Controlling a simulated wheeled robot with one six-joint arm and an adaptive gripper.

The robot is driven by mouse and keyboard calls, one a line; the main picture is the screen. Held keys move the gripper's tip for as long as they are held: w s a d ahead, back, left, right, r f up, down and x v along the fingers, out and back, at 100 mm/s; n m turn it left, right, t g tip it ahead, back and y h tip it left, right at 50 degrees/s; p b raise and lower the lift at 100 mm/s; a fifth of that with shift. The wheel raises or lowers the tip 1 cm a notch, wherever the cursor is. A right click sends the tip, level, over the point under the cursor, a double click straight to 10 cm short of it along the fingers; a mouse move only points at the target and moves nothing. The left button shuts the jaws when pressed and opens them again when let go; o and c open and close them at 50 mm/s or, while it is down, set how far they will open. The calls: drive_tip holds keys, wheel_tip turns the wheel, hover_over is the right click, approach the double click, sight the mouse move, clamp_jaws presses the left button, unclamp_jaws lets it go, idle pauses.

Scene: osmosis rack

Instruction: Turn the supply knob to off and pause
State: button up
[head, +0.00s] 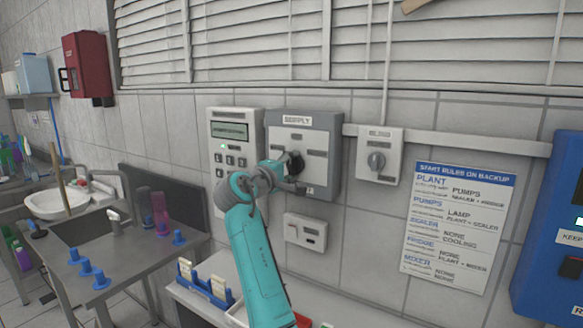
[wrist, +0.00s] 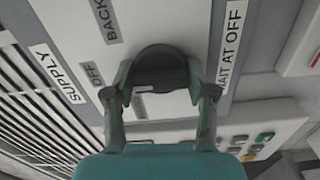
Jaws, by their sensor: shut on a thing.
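The supply box (head: 322,124) is a grey box with a pale front plate on the tiled wall, headed SUPPLY. Its black knob (wrist: 160,60) is in the middle of the plate, and shows dark behind my gripper in the head view (head: 295,160). My gripper (wrist: 161,88) is shut on the knob, with one finger on each side of it. In the wrist view, which is turned sideways, an OFF label (wrist: 95,73), a BACK label partly cut off (wrist: 110,20) and a WAIT AT OFF label (wrist: 231,45) show around it. The knob's pointing direction cannot be told.
A keypad panel with a display (head: 231,132) is close on the left. A switch box labelled BLIND (head: 380,140) is on the right, and a small box (head: 304,231) is below. A rules sheet (head: 458,225) and a blue cabinet (head: 553,230) are farther right.

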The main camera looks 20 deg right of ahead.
drive_tip(key=o, duration=1.2)
drive_tip(key=shift+c, duration=0.2)
drive_tip(key=shift+a, duration=0.1)
drive_tip(key=v, duration=1.2)
drive_tip(key=shift+f, duration=0.1)
